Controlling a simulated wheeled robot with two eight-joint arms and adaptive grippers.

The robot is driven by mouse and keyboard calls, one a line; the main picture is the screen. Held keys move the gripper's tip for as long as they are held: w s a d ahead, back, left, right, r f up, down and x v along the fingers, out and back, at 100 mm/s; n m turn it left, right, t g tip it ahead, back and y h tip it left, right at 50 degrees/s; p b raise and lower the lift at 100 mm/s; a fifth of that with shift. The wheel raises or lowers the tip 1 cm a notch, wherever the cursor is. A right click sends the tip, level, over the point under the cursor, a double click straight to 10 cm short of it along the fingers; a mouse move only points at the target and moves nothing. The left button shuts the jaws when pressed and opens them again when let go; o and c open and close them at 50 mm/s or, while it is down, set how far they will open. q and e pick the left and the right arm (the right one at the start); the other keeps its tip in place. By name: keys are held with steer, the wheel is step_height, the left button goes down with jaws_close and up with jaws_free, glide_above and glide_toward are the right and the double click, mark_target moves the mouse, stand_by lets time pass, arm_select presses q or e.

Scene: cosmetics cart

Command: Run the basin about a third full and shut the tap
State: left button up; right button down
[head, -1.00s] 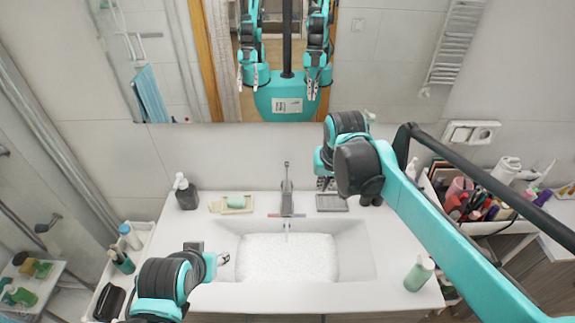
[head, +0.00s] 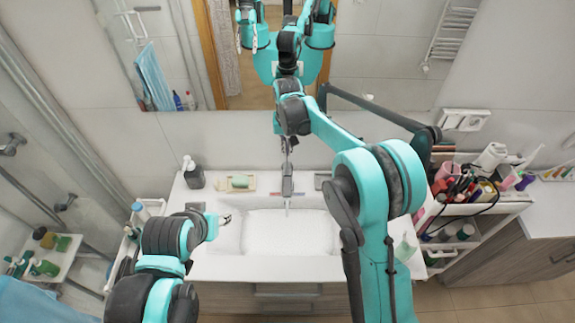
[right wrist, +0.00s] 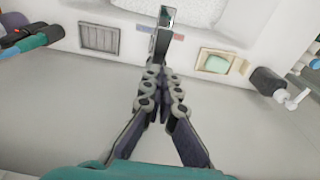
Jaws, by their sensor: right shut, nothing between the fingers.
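The basin (head: 228,262) is a wide white rectangle set in the counter; a pale speckled surface covers its floor, and I cannot tell its depth. The grey tap (head: 287,186) stands upright at the basin's back edge. A thin pale streak shows under its spout; whether it is running water is unclear. My right gripper (head: 289,147) is shut and empty, just above and behind the tap. In the right wrist view its closed fingertips (right wrist: 159,76) point toward the tap (right wrist: 163,38), and contact is unclear. My left gripper (head: 226,218) hangs at the basin's left side, its jaws too small to judge.
A dark soap bottle (head: 194,178) and a soap dish (head: 239,184) stand left of the tap. A grey grid (right wrist: 98,38) lies on its other side. The mirror is behind. A crowded cosmetics tray (head: 470,196) is at right; my right arm hides part of the counter.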

mark_target(288, 176)
steer(key=f, duration=0.4)
steer(key=s+f, duration=0.1)
steer(key=shift+f, duration=0.4)
steer(key=shift+s+f, duration=0.3)
steer(key=shift+f, duration=0.3)
steer(key=s+f+t+b, duration=0.1)
steer(key=b, duration=0.1)
steer(key=s+f+t+b, duration=0.1)
steer(key=f+b, duration=0.1)
steer(key=shift+t+b, duration=0.35)
steer(key=shift+t, duration=0.05)
steer(key=shift+s+f+b, duration=0.35)
steer(key=shift+f+b, duration=0.05)
steer(key=shift+b, duration=0.25)
steer(key=shift+r, duration=0.1)
